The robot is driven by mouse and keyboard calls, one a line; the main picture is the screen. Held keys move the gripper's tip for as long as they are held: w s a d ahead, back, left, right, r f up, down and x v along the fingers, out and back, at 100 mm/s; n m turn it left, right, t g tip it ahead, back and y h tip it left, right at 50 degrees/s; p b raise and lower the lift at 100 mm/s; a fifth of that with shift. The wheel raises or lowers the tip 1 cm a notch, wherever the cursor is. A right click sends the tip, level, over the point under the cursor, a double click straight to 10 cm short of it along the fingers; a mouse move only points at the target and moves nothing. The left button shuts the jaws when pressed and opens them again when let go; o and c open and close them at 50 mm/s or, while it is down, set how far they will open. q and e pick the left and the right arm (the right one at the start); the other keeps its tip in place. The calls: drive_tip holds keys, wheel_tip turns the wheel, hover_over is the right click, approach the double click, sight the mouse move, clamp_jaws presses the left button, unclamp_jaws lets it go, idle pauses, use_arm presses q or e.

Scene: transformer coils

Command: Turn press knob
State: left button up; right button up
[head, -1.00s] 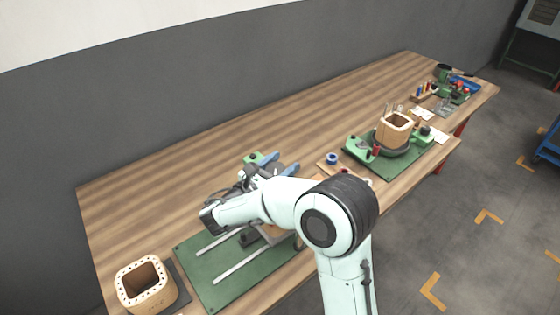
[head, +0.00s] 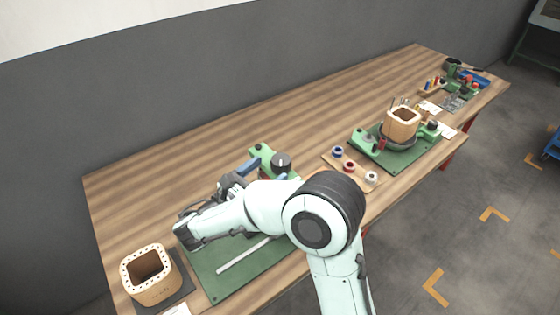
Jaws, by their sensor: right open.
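The press knob (head: 281,160) is a dark round knob with a light mark on top. It sits on the green press (head: 262,153) at the back of a green base plate (head: 213,282). My right gripper (head: 266,171) comes from the front left, with two blue fingers spread apart. It is open and empty. Its fingers are in front of and to the left of the knob in the picture; whether one touches it I cannot tell. My right arm hides part of the press and plate. My left gripper is not in view.
A wooden coil block (head: 149,276) with holes around its rim stands at the front left. A wooden tray (head: 356,182) of spools lies to the right. Beyond it is a second green station (head: 407,160) with another wooden block. The back of the table (head: 200,150) is clear.

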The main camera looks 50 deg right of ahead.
drive_tip(key=a, duration=0.5)
drive_tip(key=shift+w+a, duration=0.1)
drive_tip(key=shift+a, duration=0.25)
